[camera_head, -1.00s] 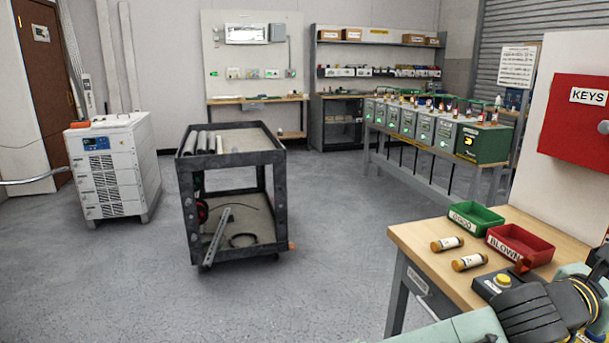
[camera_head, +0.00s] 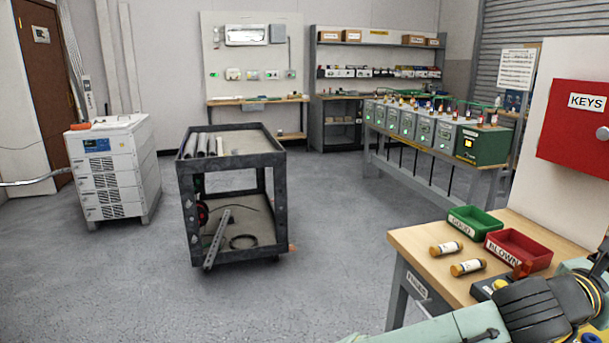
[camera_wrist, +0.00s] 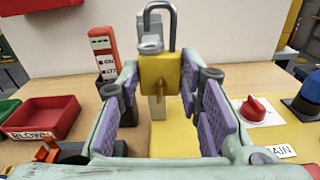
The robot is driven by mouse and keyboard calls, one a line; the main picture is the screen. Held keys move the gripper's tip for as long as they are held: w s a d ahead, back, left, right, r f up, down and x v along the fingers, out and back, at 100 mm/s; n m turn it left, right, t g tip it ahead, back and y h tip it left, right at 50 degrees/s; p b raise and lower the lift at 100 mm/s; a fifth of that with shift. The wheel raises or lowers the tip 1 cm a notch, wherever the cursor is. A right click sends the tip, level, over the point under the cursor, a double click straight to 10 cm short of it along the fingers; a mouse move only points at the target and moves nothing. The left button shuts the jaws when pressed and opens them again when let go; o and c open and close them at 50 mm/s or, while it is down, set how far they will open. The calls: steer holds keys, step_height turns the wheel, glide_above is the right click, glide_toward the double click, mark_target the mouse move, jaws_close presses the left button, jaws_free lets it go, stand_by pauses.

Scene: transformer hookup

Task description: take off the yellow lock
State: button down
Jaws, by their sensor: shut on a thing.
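The yellow lock (camera_wrist: 151,72) is a padlock with a grey shackle (camera_wrist: 176,28), in the middle of the wrist view. It hangs upright by a grey metal fitting (camera_wrist: 150,46); whether the shackle still passes through it I cannot tell. A small tan piece, perhaps a key, shows on the lock's front. My gripper (camera_wrist: 162,82) has its purple-padded fingers on either side of the lock body, shut on it. In the head view my arm runs out at the lower right; the lock and fingertips are not seen there.
A red BLOWN bin (camera_head: 520,249) and a green GOOD bin (camera_head: 476,224) stand on the wooden bench. Two fuses (camera_head: 446,248) lie beside them. A red-and-white upright device (camera_wrist: 103,52) and a red knob (camera_wrist: 253,108) flank the lock. A red KEYS box (camera_head: 580,135) hangs above.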

steer(key=shift+s, duration=0.15)
steer(key=shift+s+d+f+b, duration=0.1)
steer(key=shift+s+d+b, duration=0.2)
steer(key=shift+s, duration=0.6)
steer(key=shift+s+d+f+b, duration=0.1)
steer(key=shift+s+d+b, duration=0.15)
steer(key=shift+s, duration=0.65)
steer(key=shift+a, duration=0.1)
steer(key=shift+b+v, duration=0.4)
steer(key=shift+v, duration=2.1)
